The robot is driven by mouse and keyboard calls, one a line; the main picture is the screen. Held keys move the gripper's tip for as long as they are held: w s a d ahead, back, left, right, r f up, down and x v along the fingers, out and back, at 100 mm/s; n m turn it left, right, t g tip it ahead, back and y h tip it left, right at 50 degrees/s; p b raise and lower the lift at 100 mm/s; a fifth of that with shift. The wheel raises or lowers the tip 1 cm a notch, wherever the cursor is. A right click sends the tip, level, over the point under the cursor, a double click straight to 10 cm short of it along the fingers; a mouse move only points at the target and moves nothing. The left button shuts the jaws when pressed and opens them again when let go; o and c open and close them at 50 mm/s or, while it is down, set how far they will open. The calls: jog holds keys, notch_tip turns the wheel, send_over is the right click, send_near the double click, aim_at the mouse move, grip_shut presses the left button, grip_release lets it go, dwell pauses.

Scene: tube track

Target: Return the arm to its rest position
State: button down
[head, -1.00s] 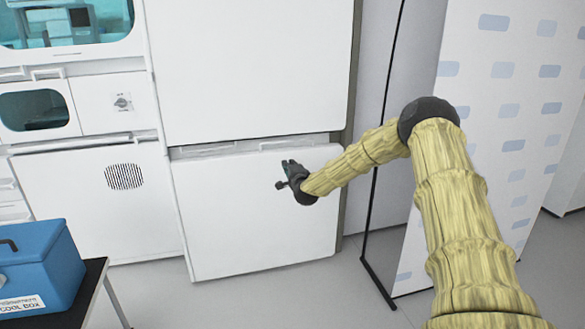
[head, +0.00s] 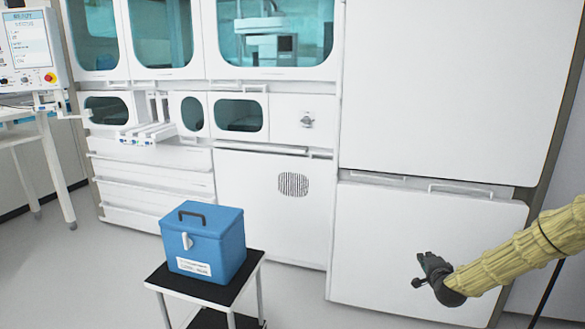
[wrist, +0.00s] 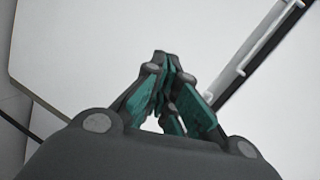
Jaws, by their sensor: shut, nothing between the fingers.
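My gripper (head: 428,268) is at the lower right of the head view, at the end of my yellow arm, which reaches in from the right edge. It is in front of the lower white door (head: 400,230) of the tall cabinet; I cannot tell the gap between them. In the wrist view my gripper (wrist: 165,65) has its dark fingers with green pads drawn together at the tips, with nothing held. A pale surface with a door handle (wrist: 240,72) lies beyond the fingers.
A blue cool box (head: 205,245) stands on a small black-topped table (head: 160,278) at the lower middle. White machine cabinets with glass windows line the back. A screen on a stand (head: 28,45) is at the far left. Grey floor (head: 80,270) is open at the left.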

jog(key=s+a+f+n+g+y, duration=0.3)
jog(key=s+a+f+n+g, duration=0.4)
jog(key=s+a+f, duration=1.25)
jog(key=s+a+f+n+g, duration=0.2)
jog(key=s+f, duration=0.1)
jog(key=s, duration=0.8)
jog(key=s+a+f+n+g, duration=0.1)
jog(key=s+f+n+g, duration=0.15)
jog(key=s, duration=0.75)
jog(key=s+a+f+n+g, duration=0.1)
jog(key=s+a+f+n, duration=0.15)
jog(key=s, duration=0.85)
jog(key=s+r+n+g, duration=0.1)
jog(key=s+n+g, duration=0.2)
jog(key=s, duration=0.7)
notch_tip(320, 180, up, 26)
jog(key=p, duration=2.6)
jog(key=shift+w+d+t+h, duration=0.15)
jog(key=shift+d+t+h, duration=0.2)
jog(key=shift+d, duration=0.1)
